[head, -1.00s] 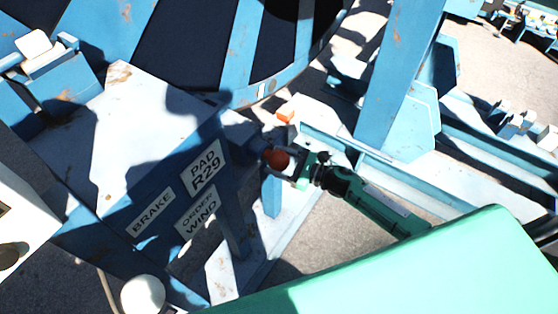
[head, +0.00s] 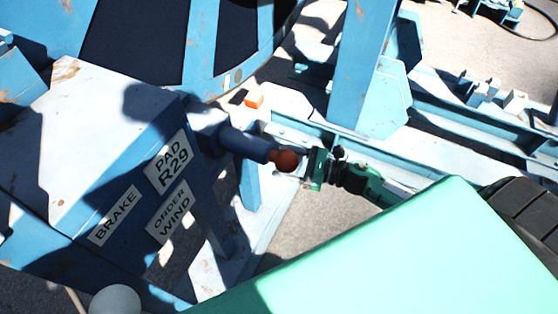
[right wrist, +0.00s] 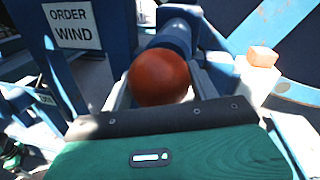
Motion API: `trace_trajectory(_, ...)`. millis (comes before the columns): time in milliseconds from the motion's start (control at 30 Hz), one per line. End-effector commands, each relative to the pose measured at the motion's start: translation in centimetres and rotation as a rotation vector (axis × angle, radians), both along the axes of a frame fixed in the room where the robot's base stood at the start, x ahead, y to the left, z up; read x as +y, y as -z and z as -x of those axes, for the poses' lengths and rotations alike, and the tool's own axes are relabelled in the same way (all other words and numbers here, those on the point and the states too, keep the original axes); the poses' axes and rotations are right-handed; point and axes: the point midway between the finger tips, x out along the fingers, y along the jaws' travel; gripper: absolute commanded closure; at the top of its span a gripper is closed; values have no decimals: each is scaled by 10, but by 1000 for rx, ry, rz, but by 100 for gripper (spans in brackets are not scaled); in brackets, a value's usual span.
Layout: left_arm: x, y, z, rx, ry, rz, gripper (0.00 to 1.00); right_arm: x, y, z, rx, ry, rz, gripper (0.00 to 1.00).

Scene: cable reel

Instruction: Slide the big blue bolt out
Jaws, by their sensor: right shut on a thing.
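The big blue bolt (head: 243,145) is a thick cylinder with a red-brown ball knob (head: 287,160) on its end. It sticks out of the right side of the blue housing that carries the labels. My right gripper (head: 300,162) is shut on the knob. In the right wrist view the knob (right wrist: 160,77) sits between the gripper's fingers, with the blue bolt (right wrist: 174,36) running away behind it. The bolt's far end is hidden inside the housing. My left gripper is not seen.
The blue housing (head: 85,120) bears plates reading PAD R29, BRAKE and ORDER WIND. A small orange block (head: 254,101) lies on the frame behind the bolt. A blue upright (head: 358,70) stands beyond my right gripper. A white ball (head: 115,300) is at the lower left.

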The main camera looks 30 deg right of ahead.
Motion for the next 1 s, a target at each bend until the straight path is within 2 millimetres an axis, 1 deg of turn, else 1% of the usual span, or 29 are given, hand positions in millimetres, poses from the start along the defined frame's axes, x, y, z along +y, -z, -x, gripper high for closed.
trace_trajectory(233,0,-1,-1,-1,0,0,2,-1,2,1,4,-1,3,81)
trace_trajectory(267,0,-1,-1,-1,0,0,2,-1,2,1,4,-1,3,35)
trace_trajectory(333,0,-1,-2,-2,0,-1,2,-1,2,1,4,0,3,21)
trace_trajectory(600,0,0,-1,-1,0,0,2,0,1,1,2,0,2,20)
trace_trajectory(733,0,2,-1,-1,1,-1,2,-4,2,4,3,0,2,20)
trace_trajectory(867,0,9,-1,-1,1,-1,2,-15,5,14,4,0,3,20)
trace_trajectory(1000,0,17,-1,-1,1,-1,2,-32,6,29,4,0,3,20)
